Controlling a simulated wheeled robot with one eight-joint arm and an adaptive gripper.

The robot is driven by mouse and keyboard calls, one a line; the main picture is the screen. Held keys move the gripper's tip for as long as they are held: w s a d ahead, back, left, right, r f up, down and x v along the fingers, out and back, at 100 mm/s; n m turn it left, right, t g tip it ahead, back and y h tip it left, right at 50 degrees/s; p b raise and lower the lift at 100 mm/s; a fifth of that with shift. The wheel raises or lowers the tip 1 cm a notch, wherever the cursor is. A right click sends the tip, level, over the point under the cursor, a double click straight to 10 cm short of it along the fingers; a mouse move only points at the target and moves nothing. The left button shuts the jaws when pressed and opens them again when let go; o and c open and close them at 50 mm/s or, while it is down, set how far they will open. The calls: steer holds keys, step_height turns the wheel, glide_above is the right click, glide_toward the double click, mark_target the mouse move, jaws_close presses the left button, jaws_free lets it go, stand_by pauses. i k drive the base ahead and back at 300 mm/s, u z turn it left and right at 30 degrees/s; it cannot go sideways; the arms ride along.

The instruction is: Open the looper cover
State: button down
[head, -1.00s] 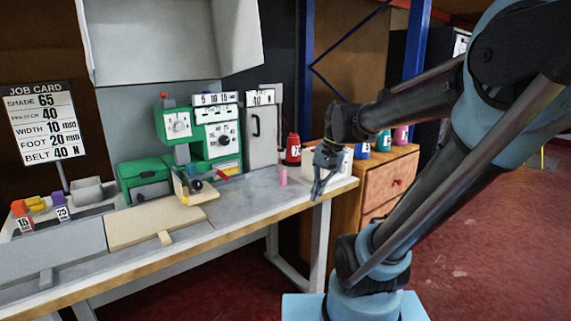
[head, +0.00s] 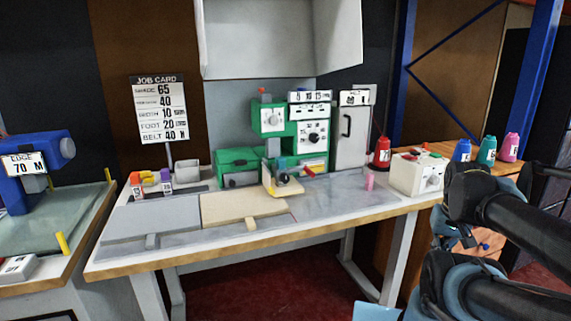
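The green sewing machine (head: 300,133) stands toward the back of the grey workbench. A cream part with a dark round knob (head: 284,182) sticks out at its front, below the needle area. A low green housing with a dark handle (head: 238,168) is to its left. I cannot tell for sure which of these is the looper cover; neither looks clearly swung open. My gripper (head: 443,232) is at the right, in front of the wooden cabinet and well apart from the machine. It is partly hidden by my arm, and its fingers are too unclear to judge.
A grey cabinet with a black handle (head: 352,135) stands right of the machine. A cream board (head: 245,209) lies in front. Another bench with a blue machine (head: 35,160) is at left.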

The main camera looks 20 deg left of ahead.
mark_target(239, 156)
steer(key=u, duration=2.1)
steer(key=k, duration=0.5)
steer(key=z, duration=1.4)
steer(key=i, duration=0.2)
steer(key=u, duration=0.05)
